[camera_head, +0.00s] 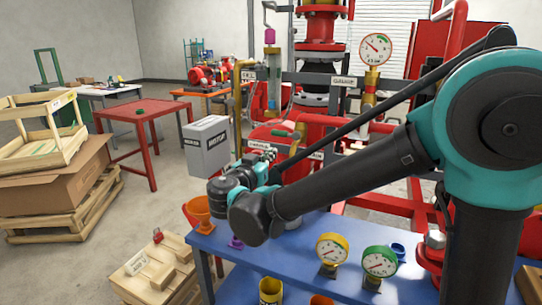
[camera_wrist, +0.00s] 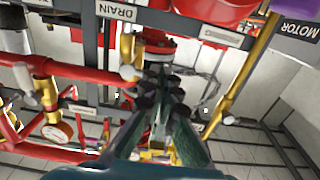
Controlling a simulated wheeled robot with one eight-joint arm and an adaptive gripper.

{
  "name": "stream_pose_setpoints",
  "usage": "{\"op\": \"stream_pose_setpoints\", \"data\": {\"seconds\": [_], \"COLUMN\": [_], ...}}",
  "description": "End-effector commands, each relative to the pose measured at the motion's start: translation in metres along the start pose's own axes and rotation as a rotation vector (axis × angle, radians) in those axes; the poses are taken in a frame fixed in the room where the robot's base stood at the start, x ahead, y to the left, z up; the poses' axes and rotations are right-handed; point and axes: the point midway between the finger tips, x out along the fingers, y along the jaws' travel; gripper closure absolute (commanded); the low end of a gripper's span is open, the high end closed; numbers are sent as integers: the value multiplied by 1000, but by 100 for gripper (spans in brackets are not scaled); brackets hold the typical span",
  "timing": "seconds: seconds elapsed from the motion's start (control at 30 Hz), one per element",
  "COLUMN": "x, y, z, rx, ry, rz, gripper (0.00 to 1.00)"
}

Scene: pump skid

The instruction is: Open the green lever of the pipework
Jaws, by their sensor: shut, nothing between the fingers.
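A green lever handle (camera_head: 286,134) shows in the head view on the red pipework, above the DRAIN label. It lies beyond and slightly right of my gripper (camera_head: 262,157), partly crowded by pipes. My gripper reaches toward the pipework near a second white label. In the wrist view my gripper (camera_wrist: 165,82) has its fingers drawn together and empty, in front of a red flange and brass fittings. I cannot make out the green lever clearly in the wrist view, and I cannot tell whether the gripper touches anything.
A pressure gauge (camera_head: 375,48) stands above the pipework. A grey MOTOR box (camera_head: 207,145) is left of my gripper. A blue table (camera_head: 300,262) with two gauges and cups lies below my arm.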

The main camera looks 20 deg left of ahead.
Motion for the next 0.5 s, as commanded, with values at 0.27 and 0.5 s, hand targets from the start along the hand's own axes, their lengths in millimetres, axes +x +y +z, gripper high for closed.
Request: {"op": "stream_pose_setpoints", "data": {"seconds": [0.27, 0.5], "x": [19, 34], "y": [1, 1], "z": [0, 0], "rx": [-1, -1], "ry": [-1, -1], "rz": [2, 2], "gripper": [100, 100]}}
